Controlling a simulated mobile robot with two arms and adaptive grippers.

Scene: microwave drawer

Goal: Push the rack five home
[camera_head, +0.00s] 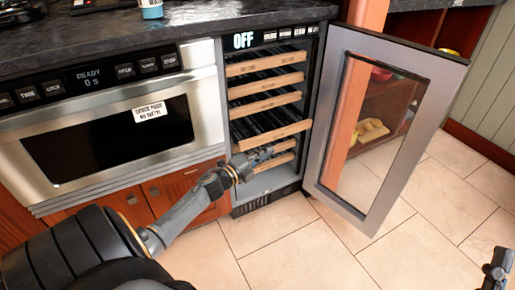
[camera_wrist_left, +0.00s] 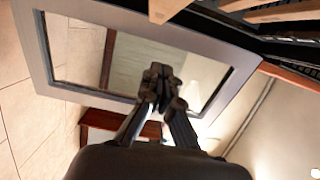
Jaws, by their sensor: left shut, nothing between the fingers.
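The open cooler holds several racks with pale wooden fronts, stacked one above another. Counting from the top, the fourth front (camera_head: 271,133) stands out farther than those above it. The fifth front (camera_head: 286,146) is just below it, its left part hidden by my left gripper. My left gripper (camera_head: 268,151) reaches in from the left to the lower fronts, fingers shut and empty; I cannot tell whether it touches one. In the left wrist view its closed fingers (camera_wrist_left: 160,82) point toward the door, with wooden fronts at the top edge. My right gripper (camera_head: 498,268) is partly cut off at lower right; its jaws are unclear.
The cooler's glass door (camera_head: 335,190) stands wide open to the right. A microwave drawer (camera_head: 110,140) is shut at the left, under the dark countertop (camera_head: 160,25). The tiled floor (camera_head: 300,245) in front is clear.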

